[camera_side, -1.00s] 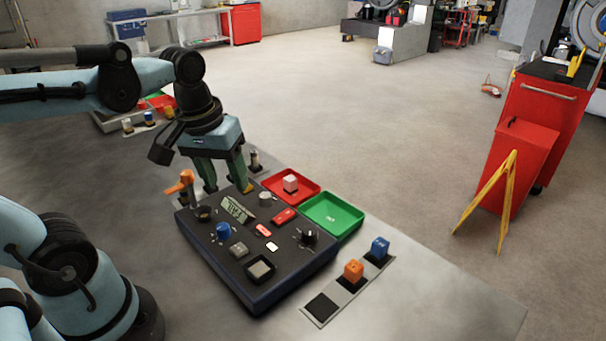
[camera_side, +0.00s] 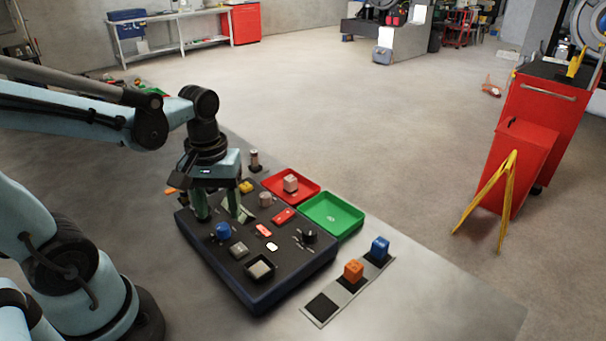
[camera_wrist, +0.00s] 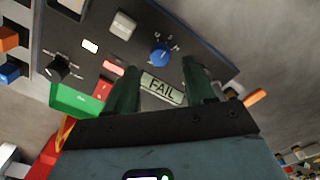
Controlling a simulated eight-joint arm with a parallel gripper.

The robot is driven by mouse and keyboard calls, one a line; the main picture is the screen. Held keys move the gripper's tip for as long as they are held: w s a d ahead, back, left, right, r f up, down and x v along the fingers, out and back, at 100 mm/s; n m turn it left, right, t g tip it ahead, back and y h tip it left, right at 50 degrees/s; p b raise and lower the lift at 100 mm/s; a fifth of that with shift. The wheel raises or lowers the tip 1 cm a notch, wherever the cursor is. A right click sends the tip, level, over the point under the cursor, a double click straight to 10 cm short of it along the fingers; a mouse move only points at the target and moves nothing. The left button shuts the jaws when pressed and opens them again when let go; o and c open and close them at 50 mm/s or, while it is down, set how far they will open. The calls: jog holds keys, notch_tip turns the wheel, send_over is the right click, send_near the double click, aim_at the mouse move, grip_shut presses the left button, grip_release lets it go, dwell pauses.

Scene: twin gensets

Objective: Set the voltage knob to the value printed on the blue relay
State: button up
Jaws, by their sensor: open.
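The blue knob (camera_side: 223,230) stands on the dark control panel (camera_side: 290,283); in the wrist view the blue knob (camera_wrist: 160,53) has tick marks around it. A black knob (camera_side: 309,236) with marks is on the panel's right side; I cannot read which knob is voltage. The blue relay (camera_side: 379,247) sits upright in the far slot of the grey strip, its print too small to read. My gripper (camera_side: 218,214) points down, open and empty, over the panel near the blue knob. In the wrist view the knob lies just beyond the fingertips, with the FAIL display (camera_wrist: 162,88) between the fingers.
An orange relay (camera_side: 353,272) stands beside the blue one; the near slot is empty. A red tray (camera_side: 309,195) with a pale block and an empty green tray (camera_side: 333,215) border the panel.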

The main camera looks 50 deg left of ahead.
aim_at(222, 226)
jog(key=shift+f, duration=2)
grip_shut()
jog(key=shift+m, duration=0.4)
jog(key=m, duration=0.3)
jog(key=shift+m, duration=2.6)
